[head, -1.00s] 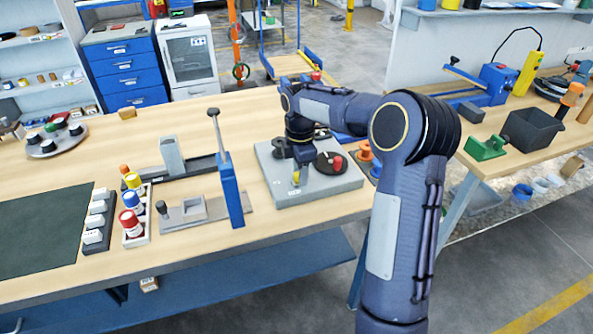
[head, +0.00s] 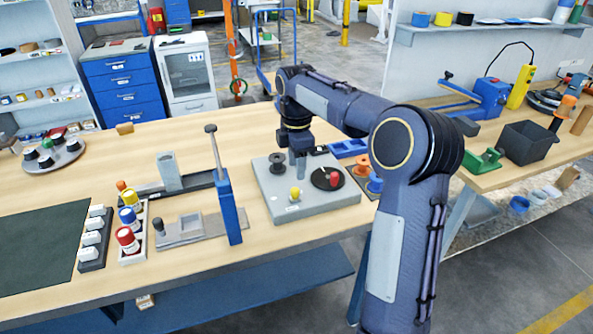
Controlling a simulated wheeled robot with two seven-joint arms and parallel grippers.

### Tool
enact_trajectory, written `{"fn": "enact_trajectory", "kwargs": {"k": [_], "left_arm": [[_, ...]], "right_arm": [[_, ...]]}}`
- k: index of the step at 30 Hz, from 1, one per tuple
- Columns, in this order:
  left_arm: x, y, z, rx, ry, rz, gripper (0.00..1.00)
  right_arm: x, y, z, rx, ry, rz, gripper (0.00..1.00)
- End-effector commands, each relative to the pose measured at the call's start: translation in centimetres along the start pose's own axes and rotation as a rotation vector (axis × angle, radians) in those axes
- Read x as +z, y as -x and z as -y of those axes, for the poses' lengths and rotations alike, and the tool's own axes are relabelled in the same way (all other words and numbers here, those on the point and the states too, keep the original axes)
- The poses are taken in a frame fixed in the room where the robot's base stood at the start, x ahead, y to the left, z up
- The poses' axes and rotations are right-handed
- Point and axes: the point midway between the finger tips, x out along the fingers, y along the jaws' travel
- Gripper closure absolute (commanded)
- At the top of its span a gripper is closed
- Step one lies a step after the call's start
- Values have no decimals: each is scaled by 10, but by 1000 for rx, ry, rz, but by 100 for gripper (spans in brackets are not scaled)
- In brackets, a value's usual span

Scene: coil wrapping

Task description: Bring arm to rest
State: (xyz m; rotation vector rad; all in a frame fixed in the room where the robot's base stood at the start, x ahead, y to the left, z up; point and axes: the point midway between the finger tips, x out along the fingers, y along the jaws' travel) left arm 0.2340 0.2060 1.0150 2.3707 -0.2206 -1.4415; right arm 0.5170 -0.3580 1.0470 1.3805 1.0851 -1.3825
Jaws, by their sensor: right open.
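My right arm comes in from the lower right and bends over the table. Its right gripper (head: 298,160) points down above the back part of the grey base plate (head: 325,206). The jaws are small in the picture, and I see nothing held in them. On the plate stand a dark spool (head: 277,164), a yellow knob (head: 295,194) and a black disc (head: 322,180) with a red knob (head: 334,180). The left gripper is not in view.
A blue lever press (head: 229,205) stands upright left of the plate. Racks of bottles (head: 127,240) and a dark green mat (head: 40,240) lie further left. Orange and blue spools (head: 375,183) sit close to my forearm. A side bench (head: 480,160) is at the right.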

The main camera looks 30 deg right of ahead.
Motion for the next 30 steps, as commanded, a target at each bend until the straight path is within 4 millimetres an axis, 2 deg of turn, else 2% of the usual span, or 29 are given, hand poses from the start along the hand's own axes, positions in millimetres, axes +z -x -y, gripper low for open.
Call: {"fn": "enact_trajectory", "kwargs": {"k": [14, 17, 20, 23, 27, 30], "left_arm": [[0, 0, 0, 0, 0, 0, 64], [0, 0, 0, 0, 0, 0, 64], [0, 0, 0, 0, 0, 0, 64], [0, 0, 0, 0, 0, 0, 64], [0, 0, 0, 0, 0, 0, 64], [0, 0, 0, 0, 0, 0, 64]], "right_arm": [[0, 0, 0, 0, -1, 0, 57], [-1, 5, 7, 10, -29, -9, 57], [-5, 18, 30, 42, -125, -40, 57], [-13, 32, 70, 85, -294, -105, 57], [-28, 39, 140, 126, -593, -235, 57], [-40, 32, 190, 129, -814, -342, 57]]}}
